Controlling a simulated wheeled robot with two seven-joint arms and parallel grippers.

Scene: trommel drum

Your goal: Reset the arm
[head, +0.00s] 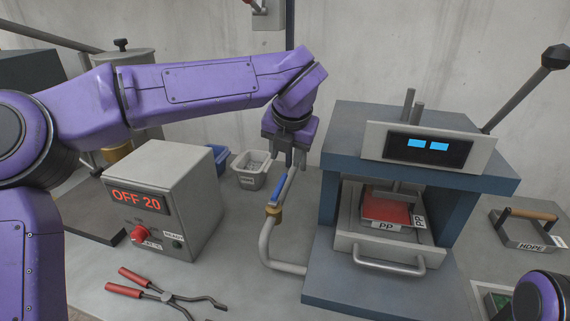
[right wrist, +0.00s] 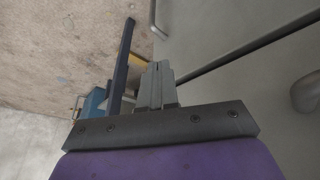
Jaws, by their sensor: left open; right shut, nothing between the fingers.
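My left arm (head: 200,85), purple, reaches in from the left across the upper middle of the head view. Its gripper (head: 295,162) points down, open, just above the blue lever (head: 279,190) of a brass valve (head: 273,212) on a bent grey pipe. I cannot tell whether the fingers touch the lever or pipe. My right gripper (right wrist: 156,84) shows in the right wrist view with its fingers together and nothing between them. In the head view only a purple part of my right arm (head: 540,298) shows at the bottom right corner; its gripper is out of that view.
A heated press (head: 415,180) with a red PP mould (head: 385,206) stands right of the valve. A control box (head: 165,200) reading "OFF 20" is at left. Red-handled tongs (head: 160,294) lie in front. Small bins (head: 252,170) stand behind; an HDPE frame (head: 525,232) is at right.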

